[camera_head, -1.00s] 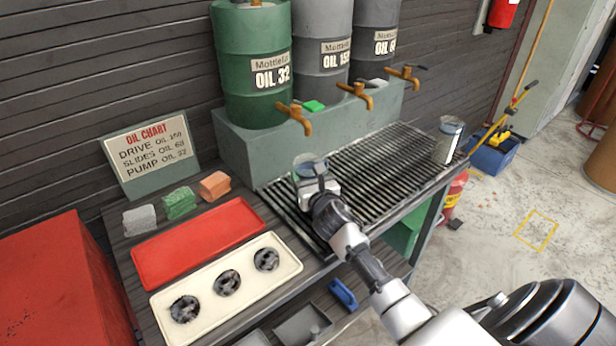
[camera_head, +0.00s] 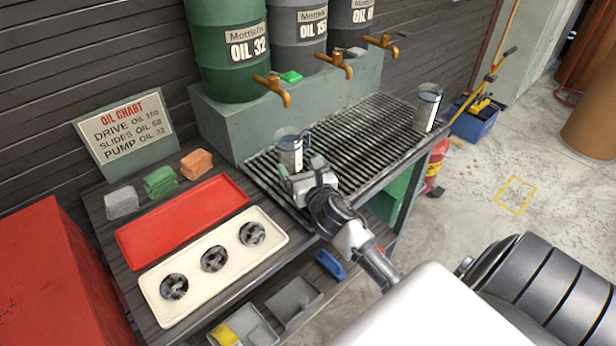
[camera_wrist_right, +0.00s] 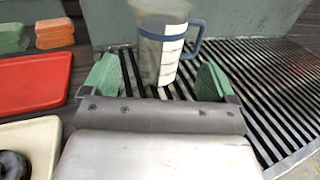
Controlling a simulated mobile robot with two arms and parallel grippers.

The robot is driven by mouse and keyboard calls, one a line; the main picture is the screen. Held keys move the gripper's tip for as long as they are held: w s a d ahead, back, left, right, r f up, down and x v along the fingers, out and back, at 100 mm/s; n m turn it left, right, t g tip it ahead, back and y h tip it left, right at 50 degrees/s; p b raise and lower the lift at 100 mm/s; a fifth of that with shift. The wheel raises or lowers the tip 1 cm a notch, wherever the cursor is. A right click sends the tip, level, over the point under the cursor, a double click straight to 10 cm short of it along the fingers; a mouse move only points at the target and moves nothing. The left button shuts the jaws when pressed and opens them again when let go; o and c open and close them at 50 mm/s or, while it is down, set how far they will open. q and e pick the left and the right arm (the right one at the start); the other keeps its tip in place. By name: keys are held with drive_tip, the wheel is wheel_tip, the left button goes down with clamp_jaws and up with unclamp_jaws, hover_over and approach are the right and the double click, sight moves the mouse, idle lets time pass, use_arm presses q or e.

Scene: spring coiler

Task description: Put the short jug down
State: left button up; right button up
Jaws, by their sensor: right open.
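The short jug (camera_head: 289,152) is clear, with a white scale strip, and stands upright on the slatted drip grate (camera_head: 352,140) near its left end. My right gripper (camera_head: 299,174) is open just in front of the jug. Its green fingertips (camera_wrist_right: 158,80) are spread wide, with the jug's base just beyond and between them, apparently not touching. My left gripper is out of view.
Another jug (camera_head: 428,107) stands at the grate's right end. Brass taps (camera_head: 335,64) overhang the grate from the drums behind. A red tray (camera_head: 182,220) and a cream tray (camera_head: 214,262) with round parts lie left. The grate's middle is clear.

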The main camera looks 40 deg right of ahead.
drive_tip(key=shift+v, duration=2.1)
idle(0.6)
